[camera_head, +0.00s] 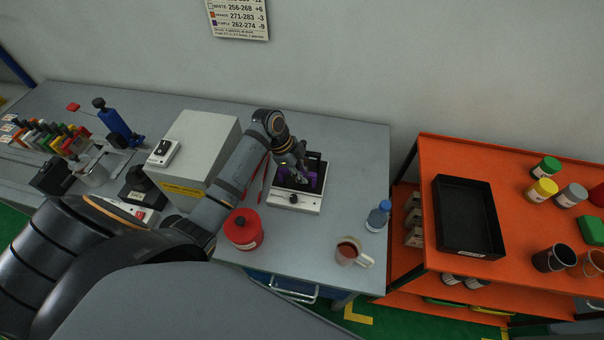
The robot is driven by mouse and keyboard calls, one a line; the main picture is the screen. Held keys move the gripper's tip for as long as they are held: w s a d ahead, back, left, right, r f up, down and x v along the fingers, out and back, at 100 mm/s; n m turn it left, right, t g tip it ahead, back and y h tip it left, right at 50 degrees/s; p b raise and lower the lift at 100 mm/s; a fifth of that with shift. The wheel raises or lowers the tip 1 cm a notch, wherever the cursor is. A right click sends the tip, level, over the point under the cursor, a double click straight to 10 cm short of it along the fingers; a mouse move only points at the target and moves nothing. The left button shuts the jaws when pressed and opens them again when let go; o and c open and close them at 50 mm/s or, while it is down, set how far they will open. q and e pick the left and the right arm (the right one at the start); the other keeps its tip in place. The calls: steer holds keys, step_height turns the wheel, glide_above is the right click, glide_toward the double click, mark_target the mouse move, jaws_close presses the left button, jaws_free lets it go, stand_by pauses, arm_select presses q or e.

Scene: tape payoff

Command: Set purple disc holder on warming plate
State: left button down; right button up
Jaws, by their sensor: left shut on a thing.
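The warming plate (296,202) is a pale box with a dark top and a front knob, standing on the grey bench. The purple disc holder (312,180) is at the plate's dark top, partly hidden by my gripper. My left gripper (301,178) reaches in from the left over the plate and is shut on the purple disc holder. I cannot tell whether the holder touches the plate or is just above it. My right gripper is not in view.
A red canister (243,229), a mug (351,253) and a blue bottle (378,216) stand near the plate. A grey box (200,146) is on the left. An orange cart with a black tray (468,216) and several jars is on the right. Bench behind the plate is clear.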

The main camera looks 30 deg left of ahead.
arm_select(q)
steer(key=shift+f, duration=0.2)
steer(key=c, duration=1.3)
jaws_free()
steer(key=o, duration=0.6)
steer(key=shift+r, duration=0.15)
step_height(320, 180, up, 7)
steer(key=p, duration=0.7)
